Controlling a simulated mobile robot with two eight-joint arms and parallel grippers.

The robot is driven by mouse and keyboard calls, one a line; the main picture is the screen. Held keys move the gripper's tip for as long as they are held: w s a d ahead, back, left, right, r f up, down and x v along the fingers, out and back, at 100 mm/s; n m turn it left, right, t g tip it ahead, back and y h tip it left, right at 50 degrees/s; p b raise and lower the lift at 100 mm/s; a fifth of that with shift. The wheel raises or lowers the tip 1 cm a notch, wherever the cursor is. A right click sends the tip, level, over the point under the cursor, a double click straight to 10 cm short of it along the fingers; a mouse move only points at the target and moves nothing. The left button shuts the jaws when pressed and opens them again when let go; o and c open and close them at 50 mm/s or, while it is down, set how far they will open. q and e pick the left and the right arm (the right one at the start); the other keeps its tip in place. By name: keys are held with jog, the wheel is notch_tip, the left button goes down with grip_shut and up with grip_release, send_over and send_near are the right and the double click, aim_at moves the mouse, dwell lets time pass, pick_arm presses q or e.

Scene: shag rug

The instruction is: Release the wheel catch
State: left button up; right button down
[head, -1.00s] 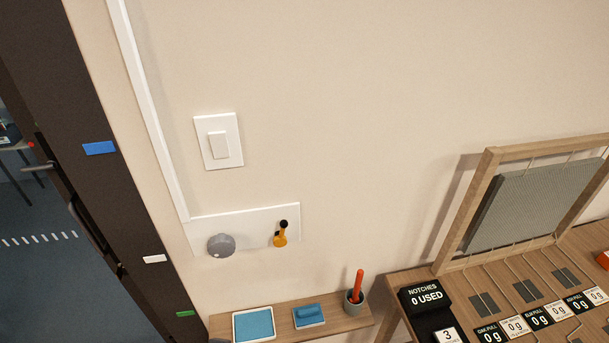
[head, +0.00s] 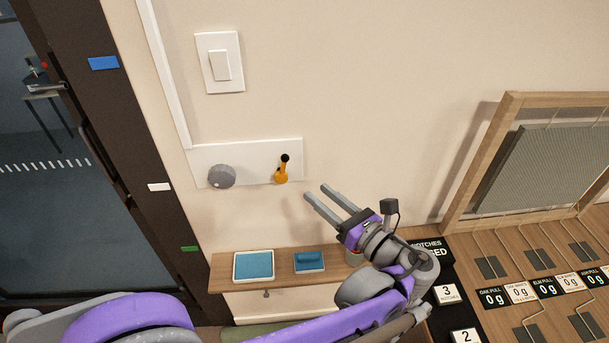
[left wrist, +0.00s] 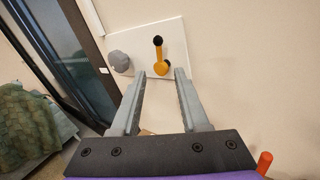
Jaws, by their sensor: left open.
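A white wall plate (head: 252,158) carries a round grey knob (head: 222,176) and an orange lever (head: 280,176) with a black ball end. The lever points up, tilted slightly right. I cannot tell for sure which part is the wheel catch. My left gripper (head: 316,191) is open and empty, below and to the right of the lever in the head view. In the left wrist view the lever (left wrist: 158,56) shows ahead between the fingertips, and the grey knob (left wrist: 119,61) lies left of them. The fingers appear apart from the lever. My right gripper is not in view.
A wooden shelf (head: 222,271) below holds a blue-topped tray (head: 254,265) and a blue block (head: 309,260). A light switch (head: 219,64) is above the plate. A dark door frame (head: 128,145) stands left. A wooden frame (head: 482,160) and labelled table (head: 505,320) are right.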

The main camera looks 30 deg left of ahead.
aim_at(283, 166)
pick_arm(q)
jog(key=x, duration=1)
jog(key=shift+a, duration=0.4)
jog(key=shift+w, duration=0.1)
grip_shut()
